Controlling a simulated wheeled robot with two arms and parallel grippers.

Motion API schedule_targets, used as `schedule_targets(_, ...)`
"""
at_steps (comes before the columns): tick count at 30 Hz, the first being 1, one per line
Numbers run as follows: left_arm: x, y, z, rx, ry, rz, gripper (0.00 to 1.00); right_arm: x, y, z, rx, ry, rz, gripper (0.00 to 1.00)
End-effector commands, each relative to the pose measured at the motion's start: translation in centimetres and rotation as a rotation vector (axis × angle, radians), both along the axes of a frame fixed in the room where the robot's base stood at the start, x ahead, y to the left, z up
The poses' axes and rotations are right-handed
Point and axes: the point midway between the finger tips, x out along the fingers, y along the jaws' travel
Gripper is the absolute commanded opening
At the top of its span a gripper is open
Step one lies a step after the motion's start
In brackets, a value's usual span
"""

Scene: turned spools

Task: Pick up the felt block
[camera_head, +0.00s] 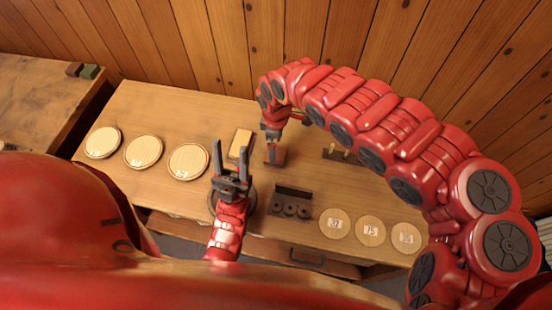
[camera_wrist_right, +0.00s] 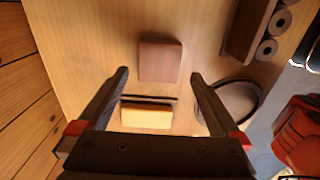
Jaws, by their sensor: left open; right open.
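A dull reddish-brown block (camera_head: 276,157), which looks like the felt block, lies on the wooden bench below my right gripper (camera_head: 271,137). In the right wrist view the block (camera_wrist_right: 160,61) shows just beyond the gap between the open, empty fingertips of my right gripper (camera_wrist_right: 159,74). Whether the fingers are level with it I cannot tell. My left gripper (camera_head: 231,148) is open and empty, its fingers pointing to the back of the bench. A yellowish block (camera_head: 241,140) with a dark edge lies behind it, and also shows in the right wrist view (camera_wrist_right: 147,116).
Pale round discs (camera_head: 188,161) lie on the left, and numbered discs (camera_head: 335,223) at the front right. A dark rack with spools (camera_head: 290,203) stands near the front, a pegged holder (camera_head: 342,155) at the back right. A dark round dish (camera_wrist_right: 240,99) is near the left gripper.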

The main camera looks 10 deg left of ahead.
Motion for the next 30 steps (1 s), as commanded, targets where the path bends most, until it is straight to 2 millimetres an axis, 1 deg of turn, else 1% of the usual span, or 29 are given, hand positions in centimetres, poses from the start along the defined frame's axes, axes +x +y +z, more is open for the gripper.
schedule_targets(1, 0.0, 0.0, 0.3, 0.0, 0.0, 0.0, 0.5, -0.2, 0.0, -0.3, -0.001, 0.003, 0.002, 1.0)
schedule_targets(8, 0.0, 0.0, 0.8, 0.0, 0.0, 0.0, 0.5, -0.1, 0.2, -1.7, 0.002, 0.001, 0.003, 1.0)
schedule_targets(12, 0.0, 0.0, 1.4, 0.0, 0.0, 0.0, 0.5, -0.2, 0.2, -3.7, 0.001, 0.006, 0.001, 1.0)
schedule_targets(15, 0.0, 0.0, 1.5, 0.0, 0.0, 0.0, 0.5, 0.1, 0.2, -5.0, 0.003, 0.001, 0.001, 1.0)
schedule_targets(18, 0.0, 0.0, 1.5, 0.0, 0.0, 0.0, 0.5, 0.1, 0.2, -5.8, 0.002, 0.0, 0.002, 1.0)
schedule_targets(26, 0.0, 0.0, 1.5, 0.0, 0.0, 0.0, 0.5, 0.2, 0.1, -6.1, 0.002, -0.002, 0.001, 1.0)
schedule_targets(29, 0.0, 0.0, 1.5, 0.0, 0.0, 0.0, 0.5, 0.2, 0.1, -6.0, 0.002, -0.002, 0.001, 0.84)
schedule_targets(30, 0.0, 0.0, 1.5, 0.0, 0.0, 0.0, 0.5, 0.2, 0.1, -6.0, 0.002, -0.002, 0.001, 0.77)
